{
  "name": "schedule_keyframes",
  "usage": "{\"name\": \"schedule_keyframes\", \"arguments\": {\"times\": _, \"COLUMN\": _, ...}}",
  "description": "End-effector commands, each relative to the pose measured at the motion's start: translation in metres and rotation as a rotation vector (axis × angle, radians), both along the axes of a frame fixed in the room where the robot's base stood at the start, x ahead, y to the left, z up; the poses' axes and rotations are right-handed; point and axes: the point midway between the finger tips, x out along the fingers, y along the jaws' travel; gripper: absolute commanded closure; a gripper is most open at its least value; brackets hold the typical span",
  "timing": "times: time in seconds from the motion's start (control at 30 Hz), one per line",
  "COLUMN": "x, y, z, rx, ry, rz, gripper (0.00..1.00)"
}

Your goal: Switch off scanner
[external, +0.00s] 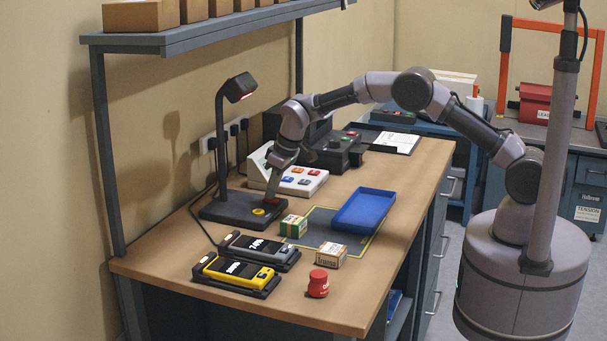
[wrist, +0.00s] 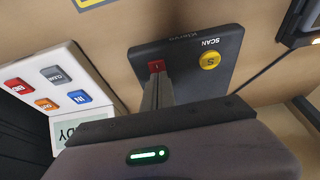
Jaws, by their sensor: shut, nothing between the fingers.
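The scanner (external: 228,211) stands on the bench, a black base with a post and a bent head that glows red underneath. Its base (wrist: 190,48) shows in the wrist view, lettered SCAN, with a yellow round button (wrist: 209,61) and a red switch (wrist: 157,66) marked with a line. My gripper (external: 270,195) points down at the red switch and is shut and empty. In the wrist view its fingertips (wrist: 157,78) are at the red switch's near edge; I cannot tell whether they press it.
A white button panel (external: 312,187) stands close behind the scanner base. A blue tray (external: 364,210), a green box (external: 293,226), a small carton (external: 327,257), a red jar (external: 318,284) and two handheld devices (external: 258,250) (external: 237,274) are on the bench. A shelf (external: 190,37) hangs above.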

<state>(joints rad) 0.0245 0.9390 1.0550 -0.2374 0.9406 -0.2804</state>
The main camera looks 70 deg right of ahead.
Motion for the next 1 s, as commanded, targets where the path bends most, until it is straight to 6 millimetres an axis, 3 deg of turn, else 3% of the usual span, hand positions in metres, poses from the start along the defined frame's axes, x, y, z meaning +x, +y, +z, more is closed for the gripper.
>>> {"name": "schedule_keyframes", "arguments": {"times": 0.57, "x": -0.009, "y": 0.000, "z": 0.006, "rx": 0.000, "ry": 0.002, "rz": 0.000, "gripper": 1.00}}
{"name": "schedule_keyframes", "arguments": {"times": 0.77, "x": -0.014, "y": 0.000, "z": 0.052, "rx": 0.000, "ry": 0.002, "rz": 0.000, "gripper": 1.00}}
{"name": "schedule_keyframes", "arguments": {"times": 1.0, "x": -0.034, "y": 0.000, "z": 0.102, "rx": 0.000, "ry": 0.001, "rz": 0.000, "gripper": 1.00}}
